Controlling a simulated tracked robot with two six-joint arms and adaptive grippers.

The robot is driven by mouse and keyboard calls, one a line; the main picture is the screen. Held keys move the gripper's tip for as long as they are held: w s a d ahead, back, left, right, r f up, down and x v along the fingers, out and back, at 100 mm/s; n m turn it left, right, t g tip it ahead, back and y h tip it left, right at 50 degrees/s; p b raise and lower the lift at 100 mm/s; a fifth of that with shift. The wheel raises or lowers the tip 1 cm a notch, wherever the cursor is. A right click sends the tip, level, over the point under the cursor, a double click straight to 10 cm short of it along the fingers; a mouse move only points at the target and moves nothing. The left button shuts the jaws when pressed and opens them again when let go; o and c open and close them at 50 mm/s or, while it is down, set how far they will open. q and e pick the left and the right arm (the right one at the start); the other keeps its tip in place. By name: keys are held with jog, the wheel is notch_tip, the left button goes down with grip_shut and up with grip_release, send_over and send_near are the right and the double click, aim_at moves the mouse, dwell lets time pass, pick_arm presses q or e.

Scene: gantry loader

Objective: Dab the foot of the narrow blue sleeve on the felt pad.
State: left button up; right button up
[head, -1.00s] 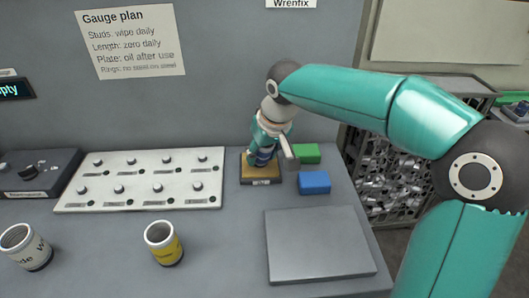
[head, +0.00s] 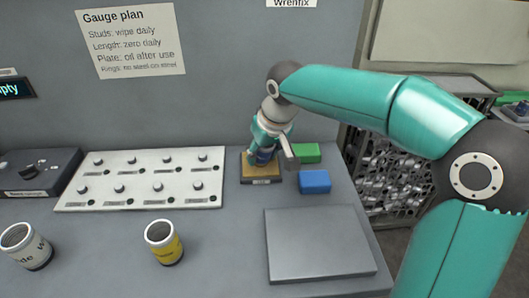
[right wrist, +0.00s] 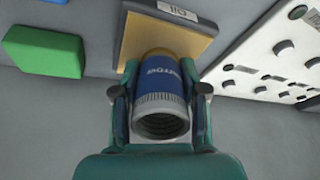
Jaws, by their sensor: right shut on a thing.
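My right gripper (head: 263,154) is shut on the narrow blue sleeve (head: 265,158), holding it over the tan felt pad (head: 249,171). In the right wrist view the two fingers (right wrist: 159,92) grip the sleeve (right wrist: 165,78) from both sides. Its hollow, ribbed pale end faces the camera, and its other end points at the pad (right wrist: 137,38). The foot is hidden, so I cannot tell whether it touches the pad. The pad sits on a dark base with a small label at its front. My left gripper is not in view.
A green block (head: 306,153) and a blue block (head: 314,182) lie right of the pad. A pale plate with several studs (head: 142,178) is on the left. A grey slab (head: 319,245), a yellow-banded cup (head: 164,243) and a white cup (head: 26,246) stand in front.

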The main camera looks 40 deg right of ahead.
notch_tip(320, 180, up, 7)
jog(key=p, duration=0.6)
dwell(0.3)
dwell(0.7)
